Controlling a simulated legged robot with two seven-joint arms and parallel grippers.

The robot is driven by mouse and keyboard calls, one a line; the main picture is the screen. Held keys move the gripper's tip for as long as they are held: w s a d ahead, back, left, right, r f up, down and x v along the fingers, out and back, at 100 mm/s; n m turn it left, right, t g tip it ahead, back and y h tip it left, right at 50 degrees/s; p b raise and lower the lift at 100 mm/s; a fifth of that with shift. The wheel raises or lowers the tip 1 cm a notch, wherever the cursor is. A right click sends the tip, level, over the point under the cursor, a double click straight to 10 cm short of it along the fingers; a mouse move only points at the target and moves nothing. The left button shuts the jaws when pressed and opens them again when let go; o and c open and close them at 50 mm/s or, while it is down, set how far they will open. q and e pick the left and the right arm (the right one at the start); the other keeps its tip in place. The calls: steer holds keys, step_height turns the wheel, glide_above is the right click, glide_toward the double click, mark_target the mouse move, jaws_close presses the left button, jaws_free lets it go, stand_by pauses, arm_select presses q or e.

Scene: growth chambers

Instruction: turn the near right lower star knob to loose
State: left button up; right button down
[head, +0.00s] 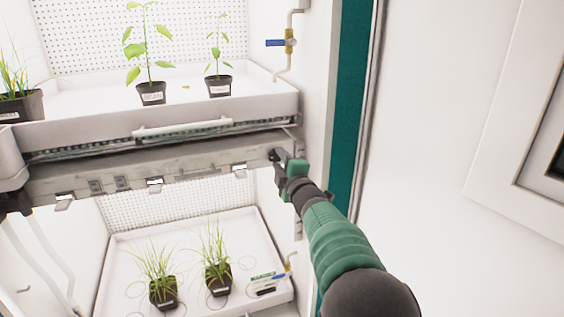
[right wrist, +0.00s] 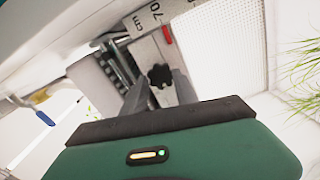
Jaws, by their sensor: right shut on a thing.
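The black star knob (right wrist: 160,75) shows in the right wrist view between the tips of my right gripper (right wrist: 160,88), in front of a white post. In the head view, my right gripper (head: 279,158) reaches the right front end of the grey shelf beam (head: 205,164). Its jaws are shut on the knob and largely hide it there. I cannot tell from the frames how tight the knob is. My left gripper is not in view.
A white upper tray (head: 60,135) with potted plants rests above the beam. A lower white tray (head: 125,270) holds grass pots. A blue-handled valve (head: 276,43) is at upper right. A scale (right wrist: 147,18) with a red pointer (right wrist: 167,35) is near the knob.

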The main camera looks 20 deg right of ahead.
steer(key=shift+w+r, duration=0.1)
steer(key=shift+r, duration=0.75)
steer(key=c, duration=1)
jaws_free()
steer(key=shift+o, duration=0.7)
steer(key=s+f, duration=0.2)
steer(key=shift+s, duration=0.35)
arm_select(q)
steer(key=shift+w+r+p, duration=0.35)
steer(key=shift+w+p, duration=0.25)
arm_select(e)
steer(key=s, duration=1.4)
steer(key=shift+s+d, duration=0.15)
steer(key=shift+d, duration=0.1)
steer(key=shift+r, duration=0.1)
